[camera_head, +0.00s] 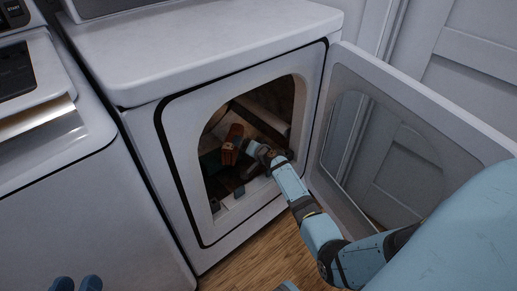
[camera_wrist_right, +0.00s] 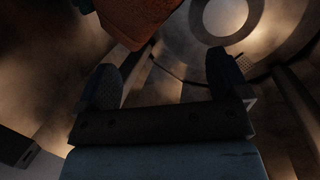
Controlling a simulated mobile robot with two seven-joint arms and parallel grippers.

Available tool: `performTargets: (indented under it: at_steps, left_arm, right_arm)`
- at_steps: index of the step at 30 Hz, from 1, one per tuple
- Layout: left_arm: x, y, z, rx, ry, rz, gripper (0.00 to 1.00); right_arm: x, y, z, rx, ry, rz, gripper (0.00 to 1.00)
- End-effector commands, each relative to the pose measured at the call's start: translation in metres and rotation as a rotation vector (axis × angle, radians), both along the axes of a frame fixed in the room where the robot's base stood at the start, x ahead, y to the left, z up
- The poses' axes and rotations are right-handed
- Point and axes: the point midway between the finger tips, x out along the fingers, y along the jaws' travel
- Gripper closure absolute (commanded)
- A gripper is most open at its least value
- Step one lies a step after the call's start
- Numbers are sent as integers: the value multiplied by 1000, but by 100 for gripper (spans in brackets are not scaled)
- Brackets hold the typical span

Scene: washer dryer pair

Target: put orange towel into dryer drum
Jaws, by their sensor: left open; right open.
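In the right wrist view the towel (camera_wrist_right: 138,18) shows at the top edge, just past my open fingers and partly cut off. My right arm reaches through the opening, and my right gripper (camera_wrist_right: 163,80) is inside the drum, open, with nothing between its fingers. Whether the towel touches a finger is hard to tell.
The dryer door (camera_head: 410,130) stands wide open to the right, close beside my right arm. A dark teal cloth (camera_head: 211,162) lies low in the drum. The washer (camera_head: 60,185) stands at the left. Wood floor (camera_head: 262,255) shows below the dryer.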

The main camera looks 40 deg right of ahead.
Motion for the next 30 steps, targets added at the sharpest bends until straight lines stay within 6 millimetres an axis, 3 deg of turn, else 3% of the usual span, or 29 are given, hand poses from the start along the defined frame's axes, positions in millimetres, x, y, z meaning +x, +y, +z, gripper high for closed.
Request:
performTargets:
  at_steps: [6,13,19,30]
  left_arm:
    - [-8,-3,13,-73,35,26,57]
    - [-8,-2,30,-100,-23,42,57]
    - [-8,-1,35,-109,-42,47,57]
    - [-8,-1,35,-109,-45,46,57]
  right_arm:
    - [-52,-4,18,-1,1,-1,7]
    - [-90,-7,26,0,0,-1,7]
    - [-102,-8,29,-1,-1,0,7]
    - [-103,-8,29,0,-1,-1,7]
